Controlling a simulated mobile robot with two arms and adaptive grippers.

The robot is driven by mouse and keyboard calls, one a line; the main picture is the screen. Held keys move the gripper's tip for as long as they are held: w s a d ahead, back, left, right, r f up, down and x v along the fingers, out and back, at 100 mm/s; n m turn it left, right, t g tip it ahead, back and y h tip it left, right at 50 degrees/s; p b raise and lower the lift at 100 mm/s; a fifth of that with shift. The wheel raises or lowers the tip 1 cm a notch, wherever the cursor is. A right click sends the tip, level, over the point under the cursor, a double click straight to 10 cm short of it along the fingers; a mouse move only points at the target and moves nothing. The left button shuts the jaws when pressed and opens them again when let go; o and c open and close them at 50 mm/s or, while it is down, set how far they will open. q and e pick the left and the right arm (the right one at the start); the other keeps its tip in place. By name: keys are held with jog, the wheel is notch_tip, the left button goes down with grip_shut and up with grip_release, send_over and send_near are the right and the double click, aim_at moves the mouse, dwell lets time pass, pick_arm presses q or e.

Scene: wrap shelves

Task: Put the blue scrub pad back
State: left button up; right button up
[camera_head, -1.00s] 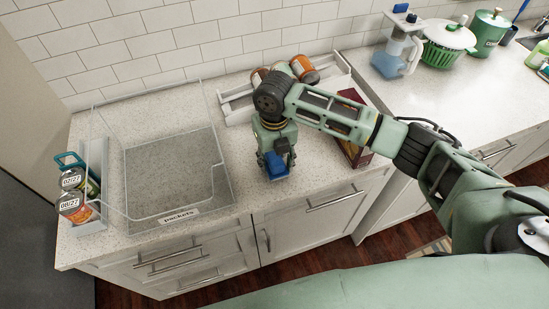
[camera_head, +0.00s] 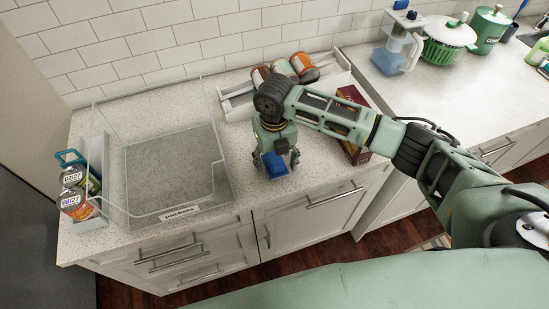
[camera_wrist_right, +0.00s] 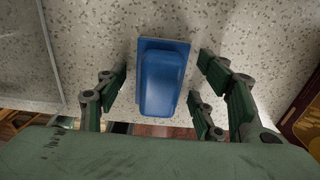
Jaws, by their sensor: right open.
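The blue scrub pad (camera_head: 274,166) lies on the speckled counter near its front edge. In the right wrist view the pad (camera_wrist_right: 163,80) is between the spread fingers and apart from them, with bare counter showing on both sides. My right gripper (camera_head: 276,160) is open and points down over the pad. It also shows in the right wrist view (camera_wrist_right: 160,88). My left gripper is not in view.
A clear bin labelled "packets" (camera_head: 181,213) stands left, empty. Cans sit in a narrow holder (camera_head: 92,225) at far left. A white rack (camera_head: 238,106) with jars and a dark red box (camera_head: 353,151) are near my right arm.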

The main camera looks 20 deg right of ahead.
aim_at(274, 156)
jog(key=shift+r, duration=0.55)
notch_tip(274, 156, up, 11)
jog(key=b, duration=0.3)
jog(key=shift+r, duration=0.1)
